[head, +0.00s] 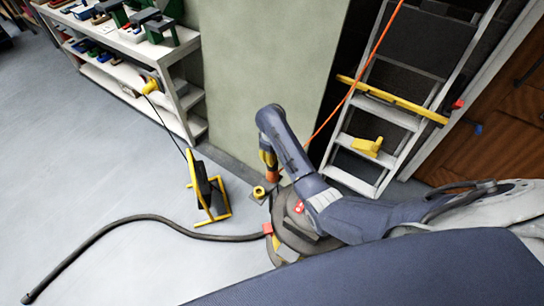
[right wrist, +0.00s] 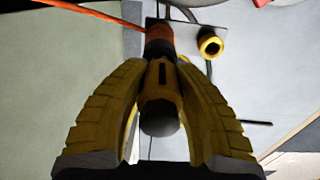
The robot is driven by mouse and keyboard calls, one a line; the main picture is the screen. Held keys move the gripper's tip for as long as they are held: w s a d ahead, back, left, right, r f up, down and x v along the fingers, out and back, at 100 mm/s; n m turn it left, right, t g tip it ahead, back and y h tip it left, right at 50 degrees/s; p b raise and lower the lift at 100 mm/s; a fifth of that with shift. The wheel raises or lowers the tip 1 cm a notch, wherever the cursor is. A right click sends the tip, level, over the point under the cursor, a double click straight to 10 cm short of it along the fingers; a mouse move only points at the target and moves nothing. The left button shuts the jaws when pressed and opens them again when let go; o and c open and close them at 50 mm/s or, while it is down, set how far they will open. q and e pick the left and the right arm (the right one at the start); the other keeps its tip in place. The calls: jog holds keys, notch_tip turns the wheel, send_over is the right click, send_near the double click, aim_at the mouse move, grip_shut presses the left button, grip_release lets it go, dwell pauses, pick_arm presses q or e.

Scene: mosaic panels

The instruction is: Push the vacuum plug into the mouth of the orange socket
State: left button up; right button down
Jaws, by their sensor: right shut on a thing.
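My right gripper (head: 268,158) reaches down beside the pale green wall panel in the head view. In the right wrist view its yellow fingers (right wrist: 160,95) are shut on the vacuum plug (right wrist: 160,117), a yellow and dark body with a rounded dark end. The orange socket (right wrist: 159,36) is in line with the plug, just beyond the fingertips. It also shows below the gripper in the head view (head: 273,175). I cannot tell how deep the plug sits in its mouth. My left gripper is not in view.
A yellow ring-shaped piece (right wrist: 210,43) stands beside the socket. An orange cord (head: 350,92) runs up past a ladder (head: 380,110). A yellow-framed reel (head: 208,190), a dark hose (head: 130,221) and a vacuum (head: 297,226) are on the floor.

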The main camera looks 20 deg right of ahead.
jog(key=shift+f, duration=1.15)
